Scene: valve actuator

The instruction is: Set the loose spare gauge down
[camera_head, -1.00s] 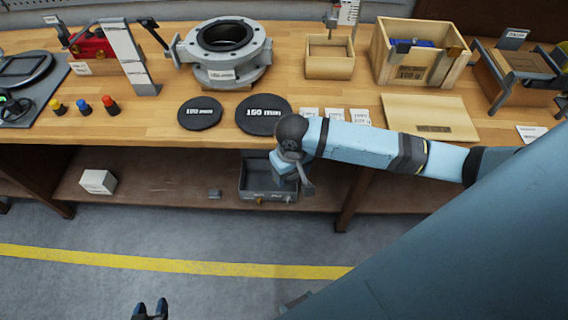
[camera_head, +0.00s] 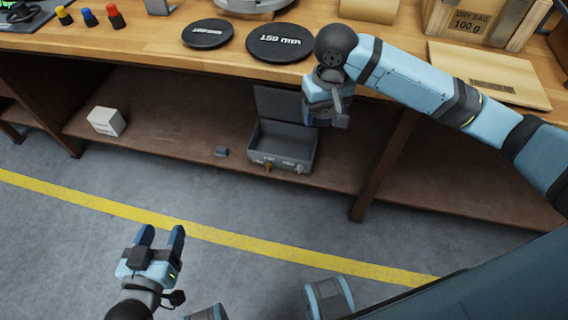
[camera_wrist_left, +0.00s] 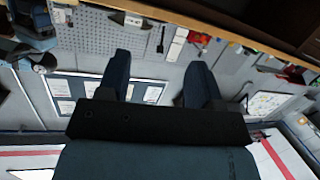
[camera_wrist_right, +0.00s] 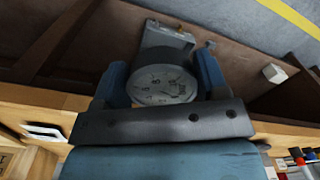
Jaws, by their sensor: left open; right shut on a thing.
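The spare gauge, a round white-faced dial (camera_wrist_right: 162,86), sits between the fingers of my right gripper (camera_wrist_right: 162,74), which is shut on it. In the head view my right gripper (camera_head: 322,112) hangs in front of the bench edge, just right of and above the open grey case (camera_head: 310,160) on the lower shelf. The gauge cannot be made out in that view. My left gripper (camera_head: 160,236) is open and empty, low over the floor; its spread fingers also show in the left wrist view (camera_wrist_left: 158,82).
A white box (camera_head: 106,121) and a small grey block (camera_head: 221,151) lie on the lower shelf (camera_head: 175,125), left of the case, with bare board between them. The benchtop edge overhangs the shelf. A shelf post (camera_head: 385,165) stands right of the case.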

